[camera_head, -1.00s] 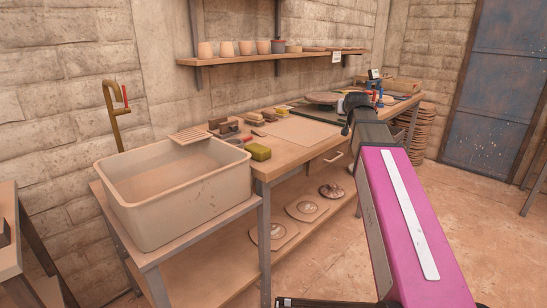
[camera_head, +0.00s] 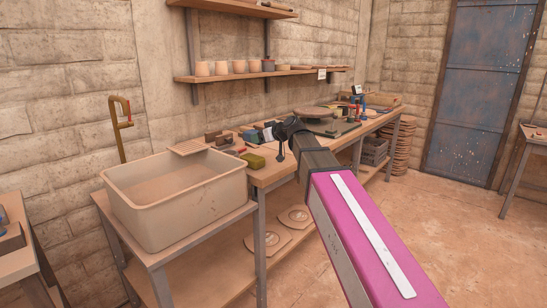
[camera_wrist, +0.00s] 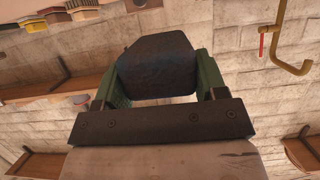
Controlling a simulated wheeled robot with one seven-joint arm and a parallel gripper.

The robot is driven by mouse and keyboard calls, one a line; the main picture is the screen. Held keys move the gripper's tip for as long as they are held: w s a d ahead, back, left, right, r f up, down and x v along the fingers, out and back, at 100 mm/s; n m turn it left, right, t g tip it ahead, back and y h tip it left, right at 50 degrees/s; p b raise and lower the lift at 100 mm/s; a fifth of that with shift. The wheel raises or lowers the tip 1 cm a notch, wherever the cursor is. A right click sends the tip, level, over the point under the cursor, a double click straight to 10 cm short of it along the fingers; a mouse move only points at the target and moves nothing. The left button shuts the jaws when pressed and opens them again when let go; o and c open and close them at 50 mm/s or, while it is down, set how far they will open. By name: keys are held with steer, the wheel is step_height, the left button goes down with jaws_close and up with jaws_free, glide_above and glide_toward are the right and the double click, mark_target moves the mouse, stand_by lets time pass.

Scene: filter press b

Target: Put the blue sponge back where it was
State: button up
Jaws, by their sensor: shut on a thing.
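My gripper (camera_wrist: 157,88) is shut on a dark blue sponge (camera_wrist: 155,65), held between its two green fingers in the wrist view. In the head view my arm reaches over the workbench, and a small blue patch (camera_head: 268,133) shows just left of the dark wrist, over the back of the bench. The gripper's fingers are hard to make out there. I cannot tell from the head view whether the sponge touches anything.
A wall shelf (camera_head: 225,77) holds several cups. The floor at right is clear.

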steer(key=w+d+f, duration=0.2)
steer(key=w, duration=0.1)
steer(key=w+d+f, duration=0.1)
steer(key=w+f, duration=0.1)
steer(key=w, duration=0.1)
steer(key=w+d+f, duration=0.2)
steer(key=w, duration=0.1)
steer(key=shift+d+f, duration=0.2)
steer(key=shift+d, duration=0.15)
steer(key=shift+f, duration=2)
steer(key=shift+f, duration=0.1)
steer(key=o, duration=0.9)
